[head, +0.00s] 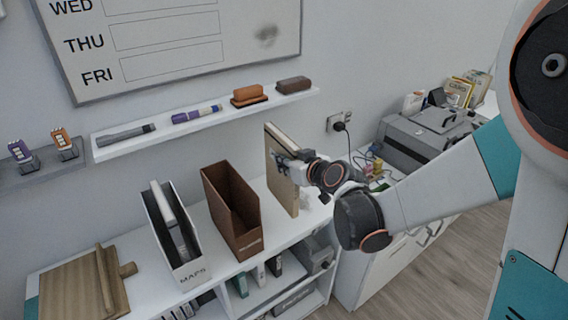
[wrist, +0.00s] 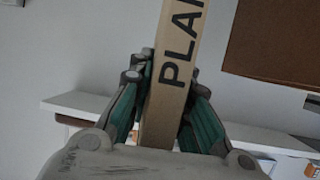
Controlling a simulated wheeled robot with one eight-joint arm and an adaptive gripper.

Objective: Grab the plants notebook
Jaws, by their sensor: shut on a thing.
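The plants notebook (head: 283,184) is a tan, upright book at the right end of the white shelf desk in the head view. In the wrist view its spine (wrist: 178,70) shows dark letters reading "PLAN", with the rest cut off at the top edge. My gripper (head: 284,163) is shut on it from the right side. In the wrist view my gripper (wrist: 163,115) has one teal-padded finger on each side of the spine. I cannot tell whether the notebook's lower edge touches the desk top.
A brown file holder (head: 232,212) stands left of the notebook, with a white holder marked "MAPS" (head: 178,238) further left. A wooden stand (head: 85,285) is at the far left. A wall ledge (head: 205,122) with markers and erasers runs behind. A grey case (head: 425,135) lies to the right.

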